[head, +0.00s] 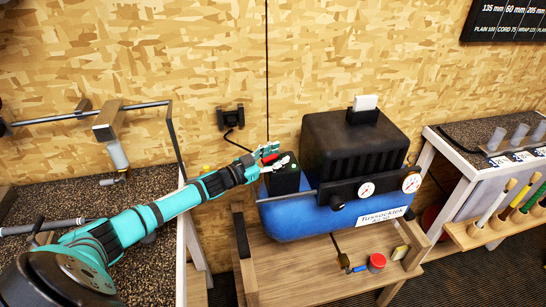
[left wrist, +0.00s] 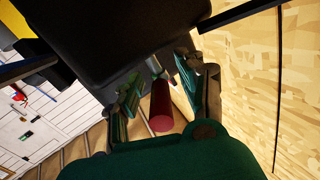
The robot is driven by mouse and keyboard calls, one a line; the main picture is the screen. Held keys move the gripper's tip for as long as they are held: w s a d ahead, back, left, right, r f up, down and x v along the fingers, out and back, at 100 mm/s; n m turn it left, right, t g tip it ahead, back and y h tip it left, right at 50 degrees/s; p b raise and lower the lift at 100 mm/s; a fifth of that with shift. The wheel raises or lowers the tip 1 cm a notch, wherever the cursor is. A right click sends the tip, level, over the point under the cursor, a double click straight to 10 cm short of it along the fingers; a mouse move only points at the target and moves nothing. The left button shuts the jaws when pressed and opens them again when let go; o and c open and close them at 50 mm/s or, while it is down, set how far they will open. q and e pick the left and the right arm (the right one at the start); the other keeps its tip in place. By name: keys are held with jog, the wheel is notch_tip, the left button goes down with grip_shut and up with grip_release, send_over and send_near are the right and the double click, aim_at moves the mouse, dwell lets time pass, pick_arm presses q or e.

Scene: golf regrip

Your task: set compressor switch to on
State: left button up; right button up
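The compressor has a blue tank (head: 300,219), a black motor cover (head: 352,146) and a black box (head: 283,182) at its left end. A red switch lever (head: 270,158) shows at the top of this box; in the left wrist view the red lever (left wrist: 161,106) appears as a rounded bar. My left gripper (head: 276,156) is at the lever, with its fingers apart on either side. In the left wrist view my left gripper (left wrist: 158,88) shows space beside the lever. The on and off marks cannot be read. My right gripper is not in view.
The compressor stands on a wooden bench (head: 290,262), with a red-topped round item (head: 376,262) on the shelf in front. A bench with a clamp (head: 108,123) is at left. A rack of grips (head: 495,205) is at right. The chipboard wall (head: 200,60) is close behind.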

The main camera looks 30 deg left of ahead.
pick_arm(q)
jog(key=v, duration=1.2)
jog(key=shift+c, duration=0.6)
jog(key=d+m, duration=0.1)
jog(key=d, duration=0.1)
jog(key=s+d+f+m+b, duration=0.1)
jog(key=m, duration=0.1)
jog(key=s+d+f+m+b, duration=0.1)
jog(key=d, duration=0.1)
jog(key=shift+d+f+g+y, duration=0.2)
jog(key=shift+d+g+y, duration=0.1)
jog(key=shift+d, duration=0.1)
jog(key=c, duration=0.7)
jog(key=s+d+m+y, duration=0.1)
jog(key=m, duration=0.1)
jog(key=s+d+r+m+b, duration=0.1)
jog(key=m, duration=0.1)
jog(key=shift+s+d+r+m+y, duration=0.1)
jog(key=shift+s+d+m+y, duration=0.1)
jog(key=shift+d+m+y, duration=0.15)
jog(key=w+a+r+m+t+y+p, duration=0.1)
jog(key=w+a+m+p, duration=0.1)
jog(key=w, duration=0.7)
jog(key=shift+w+r+y+p, duration=0.2)
jog(key=shift+w+y+p, duration=0.2)
jog(key=shift+p, duration=0.1)
